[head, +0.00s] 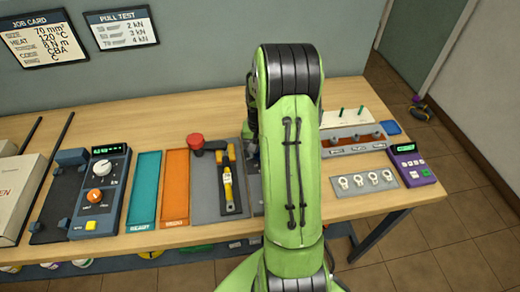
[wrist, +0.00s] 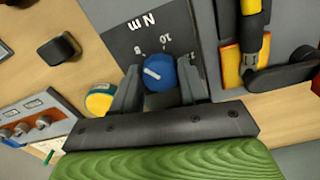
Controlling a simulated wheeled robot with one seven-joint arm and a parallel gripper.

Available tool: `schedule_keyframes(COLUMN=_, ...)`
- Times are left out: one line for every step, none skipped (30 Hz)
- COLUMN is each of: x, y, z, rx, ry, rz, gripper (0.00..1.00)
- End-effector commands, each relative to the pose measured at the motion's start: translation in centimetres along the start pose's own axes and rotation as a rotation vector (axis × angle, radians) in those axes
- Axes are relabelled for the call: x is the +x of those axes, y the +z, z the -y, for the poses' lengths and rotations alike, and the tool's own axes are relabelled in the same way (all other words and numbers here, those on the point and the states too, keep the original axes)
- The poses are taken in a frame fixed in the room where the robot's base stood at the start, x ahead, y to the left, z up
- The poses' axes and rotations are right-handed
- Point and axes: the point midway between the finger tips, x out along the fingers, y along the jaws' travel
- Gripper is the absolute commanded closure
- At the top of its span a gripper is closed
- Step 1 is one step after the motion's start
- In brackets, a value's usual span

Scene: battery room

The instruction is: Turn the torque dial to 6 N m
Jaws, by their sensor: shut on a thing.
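The torque dial (wrist: 160,73) is a blue round knob with a white pointer line, on a dark plate (wrist: 125,38) marked "N m". The figures 8 and 10 show beside it, and a further figure is partly readable. The pointer slants to the left in the wrist view, past the 8 on its left side; the mark it points at is hidden by a finger. My gripper (wrist: 159,80) has one finger on each side of the dial and is shut on it. In the head view my green arm hides the dial and gripper.
A yellow-handled tool (head: 228,187) lies on a grey tray beside a red-capped part (head: 195,141). Teal (head: 146,187) and orange (head: 175,187) trays lie left of it. A blue control box (head: 98,195) and purple meter (head: 411,164) flank them. A job card (head: 43,38) hangs behind.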

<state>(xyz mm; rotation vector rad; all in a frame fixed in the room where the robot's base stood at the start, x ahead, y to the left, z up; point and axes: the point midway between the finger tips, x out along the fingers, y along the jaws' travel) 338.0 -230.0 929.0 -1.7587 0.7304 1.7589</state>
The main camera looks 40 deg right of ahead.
Motion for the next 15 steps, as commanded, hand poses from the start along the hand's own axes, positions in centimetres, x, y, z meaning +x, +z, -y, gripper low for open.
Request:
schedule_keyframes(x=-0.05, y=0.00, z=0.01, rx=-0.026, ry=0.000, rz=0.000, gripper=0.87)
schedule_keyframes(x=-0.05, y=0.01, z=0.03, rx=-0.045, ry=0.000, rz=0.000, gripper=0.87)
schedule_keyframes(x=-0.06, y=0.00, z=0.03, rx=-0.074, ry=0.000, rz=0.000, gripper=0.87)
schedule_keyframes(x=-0.06, y=0.00, z=-0.01, rx=-0.095, ry=0.001, rz=0.000, gripper=0.87)
schedule_keyframes(x=-0.06, y=-0.01, z=-0.03, rx=-0.118, ry=0.001, rz=0.000, gripper=0.87)
schedule_keyframes(x=-0.06, y=0.00, z=-0.02, rx=-0.152, ry=0.001, rz=0.000, gripper=0.87)
schedule_keyframes(x=-0.06, y=0.00, z=-0.02, rx=-0.180, ry=0.000, rz=0.000, gripper=0.87)
schedule_keyframes(x=-0.06, y=0.00, z=-0.03, rx=-0.207, ry=0.000, rz=0.000, gripper=0.87)
schedule_keyframes(x=-0.06, y=-0.01, z=-0.03, rx=-0.245, ry=0.001, rz=0.000, gripper=0.87)
schedule_keyframes(x=-0.06, y=-0.01, z=-0.04, rx=-0.274, ry=0.001, rz=0.000, gripper=0.87)
schedule_keyframes(x=-0.06, y=-0.01, z=-0.07, rx=-0.302, ry=0.001, rz=0.000, gripper=0.87)
schedule_keyframes(x=-0.06, y=-0.02, z=-0.07, rx=-0.340, ry=0.000, rz=0.000, gripper=0.87)
schedule_keyframes(x=-0.06, y=-0.02, z=-0.06, rx=-0.369, ry=0.000, rz=0.000, gripper=0.87)
schedule_keyframes(x=-0.06, y=-0.02, z=-0.07, rx=-0.398, ry=0.001, rz=0.000, gripper=0.87)
schedule_keyframes(x=-0.06, y=-0.03, z=-0.10, rx=-0.436, ry=0.001, rz=-0.001, gripper=0.87)
